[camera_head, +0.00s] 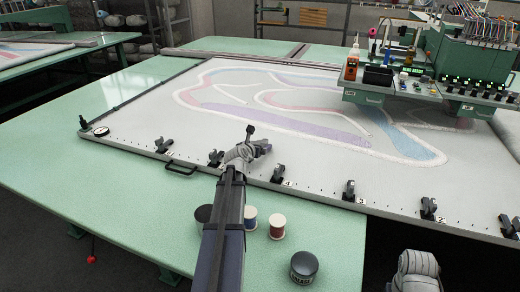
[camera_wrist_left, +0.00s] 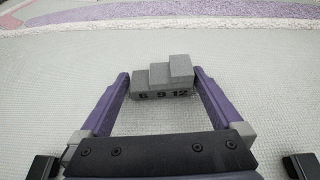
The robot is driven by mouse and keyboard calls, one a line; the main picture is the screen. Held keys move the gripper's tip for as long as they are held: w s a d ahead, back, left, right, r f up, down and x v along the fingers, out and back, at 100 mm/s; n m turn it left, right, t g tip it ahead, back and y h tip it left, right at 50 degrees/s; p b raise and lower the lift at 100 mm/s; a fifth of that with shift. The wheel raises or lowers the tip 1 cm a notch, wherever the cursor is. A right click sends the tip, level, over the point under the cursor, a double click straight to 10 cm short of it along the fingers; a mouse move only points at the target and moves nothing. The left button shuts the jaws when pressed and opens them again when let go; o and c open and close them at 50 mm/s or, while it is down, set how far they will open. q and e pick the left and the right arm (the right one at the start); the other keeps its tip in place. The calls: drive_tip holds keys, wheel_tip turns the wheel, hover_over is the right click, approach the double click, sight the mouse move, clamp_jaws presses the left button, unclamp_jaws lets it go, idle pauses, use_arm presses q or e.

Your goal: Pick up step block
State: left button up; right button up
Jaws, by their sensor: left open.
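The step block (camera_wrist_left: 160,77) is a small grey stair shape with three steps marked 6, 9 and 12. It stands on the pale tufting cloth in the left wrist view, its tallest step on the right. My left gripper (camera_wrist_left: 162,74) is open, with one purple finger at each side of the block. The fingertips lie close to the block's ends; whether they touch cannot be told. My right gripper is not in view.
Black clamps (camera_head: 348,190) line the frame's near edge. Thread spools (camera_head: 277,226) and a dark round tin (camera_head: 304,267) stand on the green table (camera_head: 140,195) near my left arm. The tufting machine (camera_head: 470,70) and a tool tray are at back right.

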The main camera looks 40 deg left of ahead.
use_arm(q)
drive_tip(key=shift+r, duration=0.1)
drive_tip(key=c, duration=1.4)
drive_tip(key=shift+c, duration=0.2)
wheel_tip(320, 180, up, 10)
drive_tip(key=p, duration=1)
